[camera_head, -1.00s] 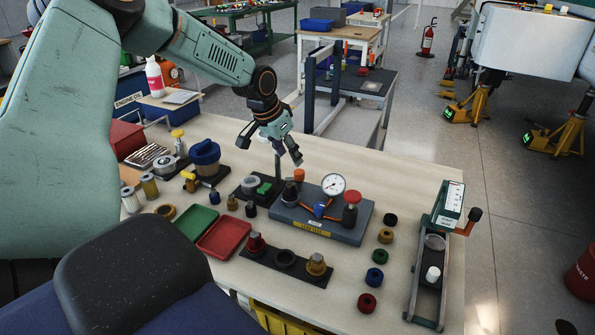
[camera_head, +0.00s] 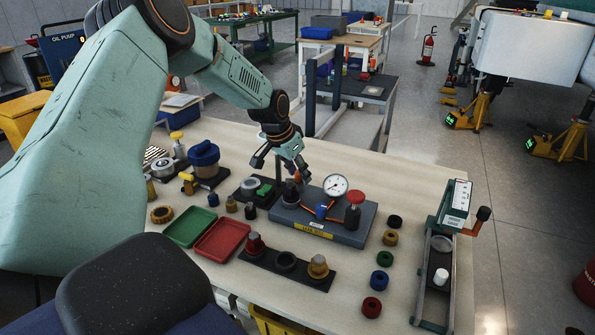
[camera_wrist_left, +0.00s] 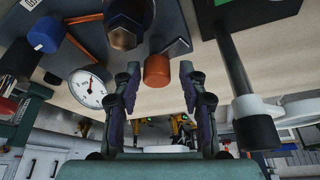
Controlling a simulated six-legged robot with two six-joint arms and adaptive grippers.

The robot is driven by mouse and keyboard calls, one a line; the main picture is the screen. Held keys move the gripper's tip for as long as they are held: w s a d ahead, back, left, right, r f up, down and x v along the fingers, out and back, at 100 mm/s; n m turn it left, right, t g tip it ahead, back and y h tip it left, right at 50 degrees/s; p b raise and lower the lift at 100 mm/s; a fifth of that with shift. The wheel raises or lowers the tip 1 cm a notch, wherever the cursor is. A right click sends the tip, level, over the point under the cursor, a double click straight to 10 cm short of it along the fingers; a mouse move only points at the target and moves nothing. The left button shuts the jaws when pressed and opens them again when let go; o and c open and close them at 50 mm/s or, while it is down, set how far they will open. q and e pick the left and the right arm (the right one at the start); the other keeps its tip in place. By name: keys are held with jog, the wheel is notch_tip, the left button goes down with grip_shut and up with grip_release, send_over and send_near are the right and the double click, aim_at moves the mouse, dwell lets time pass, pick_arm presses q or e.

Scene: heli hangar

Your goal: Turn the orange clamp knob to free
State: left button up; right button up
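The orange clamp knob (camera_head: 297,175) is at the back edge of the grey test rig (camera_head: 342,236), partly hidden by my gripper in the head view. In the left wrist view the orange clamp knob (camera_wrist_left: 157,71) is a short upright-sided cylinder between the lines of my two fingers. My left gripper (camera_head: 283,169) hangs over the back of the rig, fingers pointing down. In the left wrist view my left gripper (camera_wrist_left: 159,80) is open, with a gap on both sides of the knob; I cannot tell how deep the fingers reach. My right gripper is not in view.
A pressure gauge (camera_head: 335,186) and a red-topped knob (camera_head: 355,197) stand on the rig close by. A dark post with a black end (camera_wrist_left: 254,120) is right of the fingers in the wrist view. Coloured rings (camera_head: 385,258) lie right of the rig.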

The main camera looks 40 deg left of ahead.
pick_arm(q)
jog(key=shift+d+r, duration=0.2)
jog(key=shift+d, duration=0.05)
jog(key=c, duration=0.4)
jog(key=shift+a+f, duration=0.1)
grip_shut()
jog(key=shift+f+m+h+b, duration=0.15)
jog(key=shift+m+h+b, duration=0.25)
jog(key=shift+m+b, duration=0.6)
jog(key=shift+m+g+h+b, duration=0.45)
jog(key=shift+m+b, duration=0.5)
jog(key=shift+m, duration=0.25)
jog(key=o, duration=0.7)
grip_release()
jog(key=shift+a, duration=0.1)
jog(key=shift+c, duration=0.2)
jog(key=shift+r, duration=0.25)
